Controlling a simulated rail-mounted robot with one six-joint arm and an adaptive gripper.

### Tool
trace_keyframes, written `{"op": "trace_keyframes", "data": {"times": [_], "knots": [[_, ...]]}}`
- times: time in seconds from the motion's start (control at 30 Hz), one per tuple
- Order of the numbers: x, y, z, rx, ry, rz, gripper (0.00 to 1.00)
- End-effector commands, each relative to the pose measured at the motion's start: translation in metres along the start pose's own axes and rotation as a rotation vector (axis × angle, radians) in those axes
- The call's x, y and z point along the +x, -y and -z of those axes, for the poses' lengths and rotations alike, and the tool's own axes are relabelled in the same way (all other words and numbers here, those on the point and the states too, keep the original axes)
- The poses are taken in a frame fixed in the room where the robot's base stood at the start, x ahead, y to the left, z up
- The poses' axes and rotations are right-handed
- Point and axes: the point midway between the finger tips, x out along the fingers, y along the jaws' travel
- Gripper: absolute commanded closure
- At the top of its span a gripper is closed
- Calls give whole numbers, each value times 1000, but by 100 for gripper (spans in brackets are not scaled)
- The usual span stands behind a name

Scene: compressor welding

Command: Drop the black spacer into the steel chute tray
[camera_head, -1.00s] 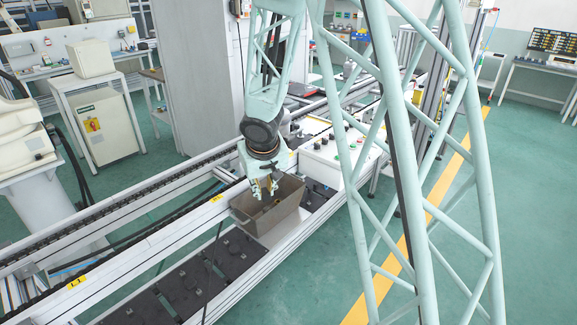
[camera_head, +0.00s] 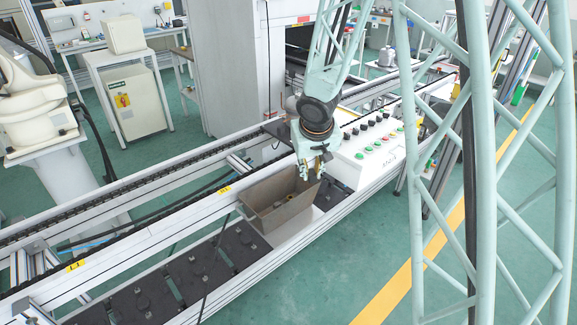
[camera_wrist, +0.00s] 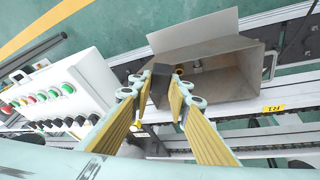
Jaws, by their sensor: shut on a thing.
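The steel chute tray (camera_head: 262,222) is an open brown-grey metal box standing on the rail line in the head view. In the wrist view the tray (camera_wrist: 228,82) lies right of my fingers, with small brassy pieces inside. My gripper (camera_head: 312,176) is near the tray's right end, pointing down. In the wrist view my gripper (camera_wrist: 164,84) has its yellow-padded fingers closed around a small dark block, the black spacer (camera_wrist: 160,70). The spacer is by the tray's near left edge in that view. Its height above the rim is not clear.
A white control box (camera_head: 372,150) with coloured buttons stands close right of my gripper. Conveyor rails (camera_head: 150,205) run along the tray. Dark plates (camera_head: 195,270) lie left of it. A grey cabinet (camera_head: 240,70) stands behind.

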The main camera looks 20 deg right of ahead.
Motion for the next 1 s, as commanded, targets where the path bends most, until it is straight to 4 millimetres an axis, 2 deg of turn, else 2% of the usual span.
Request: {"op": "trace_keyframes", "data": {"times": [0.57, 1.0], "knots": [[0, 2, 2, -13, 2, 6, 92], [8, 20, 20, -122, 9, 61, 92]]}}
